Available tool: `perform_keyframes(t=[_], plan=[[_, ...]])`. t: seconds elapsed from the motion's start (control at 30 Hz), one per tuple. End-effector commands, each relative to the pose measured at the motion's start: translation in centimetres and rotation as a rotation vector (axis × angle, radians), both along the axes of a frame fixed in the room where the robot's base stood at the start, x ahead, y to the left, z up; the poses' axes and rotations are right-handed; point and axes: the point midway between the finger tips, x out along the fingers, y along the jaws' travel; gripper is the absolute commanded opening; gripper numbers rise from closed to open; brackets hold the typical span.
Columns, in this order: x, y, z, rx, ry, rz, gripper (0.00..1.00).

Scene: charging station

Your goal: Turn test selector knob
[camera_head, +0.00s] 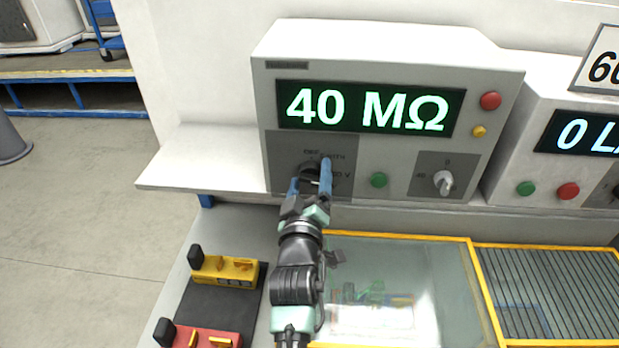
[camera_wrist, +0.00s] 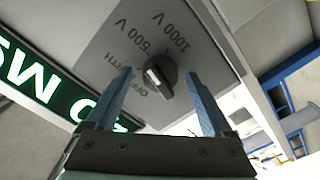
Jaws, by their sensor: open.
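The test selector knob is a black rotary knob (camera_wrist: 160,75) with a light pointer mark, on a grey plate (camera_wrist: 113,60) lettered OFF, EARTH, 500 V and 1000 V. In the head view the knob (camera_head: 309,172) is partly hidden behind my gripper (camera_head: 310,180). My gripper's two blue fingers are open and reach toward the plate, one on each side of the knob. In the wrist view the gripper (camera_wrist: 160,98) shows gaps between both fingers and the knob. The tester (camera_head: 390,60) has a green display (camera_head: 368,109) reading 40 MΩ.
On the tester are a red button (camera_head: 490,100), a yellow button (camera_head: 479,131), a green button (camera_head: 379,180) and a second, silver knob (camera_head: 443,182). Another unit (camera_head: 560,110) stands at right. Yellow (camera_head: 228,270) and red (camera_head: 205,337) blocks lie on a dark mat below left.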

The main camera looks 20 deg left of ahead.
Motion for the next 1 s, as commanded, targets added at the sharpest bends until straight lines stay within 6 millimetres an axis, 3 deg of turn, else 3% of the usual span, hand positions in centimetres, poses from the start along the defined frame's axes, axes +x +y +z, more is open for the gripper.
perform_keyframes(t=[0.17,0.63,1.0], plan=[[-0.01,-0.01,-0.02,0.000,0.000,0.000,0.86],[-0.03,-0.04,-0.02,0.000,0.001,-0.001,0.01],[-0.03,-0.02,-0.22,0.062,0.018,0.000,0.00]])
